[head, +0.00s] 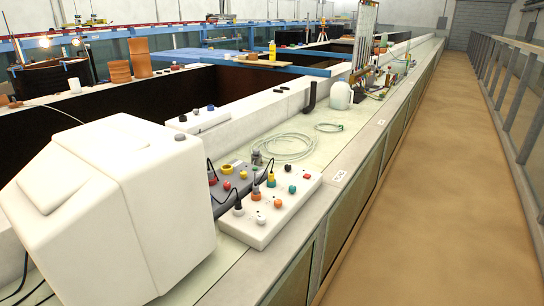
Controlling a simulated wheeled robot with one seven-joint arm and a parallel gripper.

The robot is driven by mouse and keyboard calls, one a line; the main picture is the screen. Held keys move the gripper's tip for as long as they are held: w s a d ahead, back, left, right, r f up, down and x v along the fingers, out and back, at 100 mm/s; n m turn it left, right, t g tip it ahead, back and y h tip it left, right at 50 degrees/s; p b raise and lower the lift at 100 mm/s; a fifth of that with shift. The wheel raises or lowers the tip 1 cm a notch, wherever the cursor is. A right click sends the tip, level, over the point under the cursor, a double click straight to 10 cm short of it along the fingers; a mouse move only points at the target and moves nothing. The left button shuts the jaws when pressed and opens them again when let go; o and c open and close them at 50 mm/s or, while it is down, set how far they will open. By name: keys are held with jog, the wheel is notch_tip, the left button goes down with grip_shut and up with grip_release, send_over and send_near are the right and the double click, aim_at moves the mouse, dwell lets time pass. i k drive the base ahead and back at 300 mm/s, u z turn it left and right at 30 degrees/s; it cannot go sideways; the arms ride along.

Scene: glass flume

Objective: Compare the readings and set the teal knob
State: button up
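A white control box (267,214) stands on the pale ledge in the lower middle, with several coloured knobs and plugs on its sloping top. A small teal-green knob (292,189) sits near its right end, below a red part (306,176). An orange knob (256,196) and a red knob (278,203) are on the same top. A dark grey box (234,186) with red and yellow knobs lies just behind, and black cables run to both. I cannot make out any reading or the teal knob's setting. My gripper is not in view.
A large white housing (140,215) fills the lower left and hides part of the ledge. Coiled pale tubing (284,147) lies behind the boxes. A black bent pipe (309,97) and a white rounded vessel (341,95) stand farther back. The sandy walkway (430,180) on the right is clear.

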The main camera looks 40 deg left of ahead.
aim_at(292, 189)
jog(key=i, duration=4.95)
jog(key=u, duration=4.7)
jog(key=i, duration=0.5)
jog(key=z, duration=0.05)
